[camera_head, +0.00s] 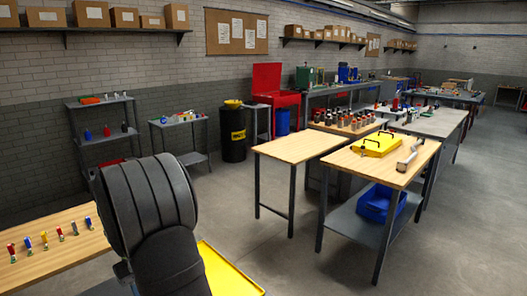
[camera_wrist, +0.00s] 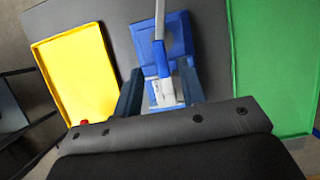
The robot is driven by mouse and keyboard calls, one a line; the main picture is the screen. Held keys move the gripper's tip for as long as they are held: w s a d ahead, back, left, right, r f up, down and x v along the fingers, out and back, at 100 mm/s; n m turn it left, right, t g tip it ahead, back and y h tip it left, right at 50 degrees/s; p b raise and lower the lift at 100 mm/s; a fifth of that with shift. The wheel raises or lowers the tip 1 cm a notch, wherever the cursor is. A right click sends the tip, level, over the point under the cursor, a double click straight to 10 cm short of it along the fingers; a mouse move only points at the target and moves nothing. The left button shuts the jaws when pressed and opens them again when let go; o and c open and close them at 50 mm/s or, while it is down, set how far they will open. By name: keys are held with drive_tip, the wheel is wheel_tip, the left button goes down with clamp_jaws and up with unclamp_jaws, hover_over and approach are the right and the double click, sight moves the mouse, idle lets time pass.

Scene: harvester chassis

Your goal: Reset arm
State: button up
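In the wrist view, the two dark fingers of my gripper (camera_wrist: 160,72) stand apart, with a wide gap between them. A blue device (camera_wrist: 148,38) with a grey and blue upright lever (camera_wrist: 160,22) lies beyond the gap on a dark grey surface (camera_wrist: 113,25). I see no contact between it and the fingers, though the wrist housing hides its near part. In the head view, my black arm fills the lower left foreground, and the gripper does not show there.
A yellow tray (camera_wrist: 75,75) lies left of the blue device and a green tray (camera_wrist: 270,65) right. In the head view, a wooden table (camera_head: 50,250) with several small coloured items is left of my arm. Open floor (camera_head: 260,240) separates it from the wooden workbenches (camera_head: 300,147) at right.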

drive_tip(key=shift+x, duration=1.5)
drive_tip(key=v, duration=1.8)
drive_tip(key=x, duration=1.7)
drive_tip(key=shift+s+d+f, duration=0.1)
drive_tip(key=shift+s+f, duration=0.05)
drive_tip(key=shift+f, duration=0.15)
drive_tip(key=shift+s+f, duration=0.1)
drive_tip(key=shift+f, duration=0.1)
drive_tip(key=shift+s+a+m+g+y, duration=0.2)
drive_tip(key=shift+a+m+g+y, duration=0.1)
drive_tip(key=shift+m, duration=0.8)
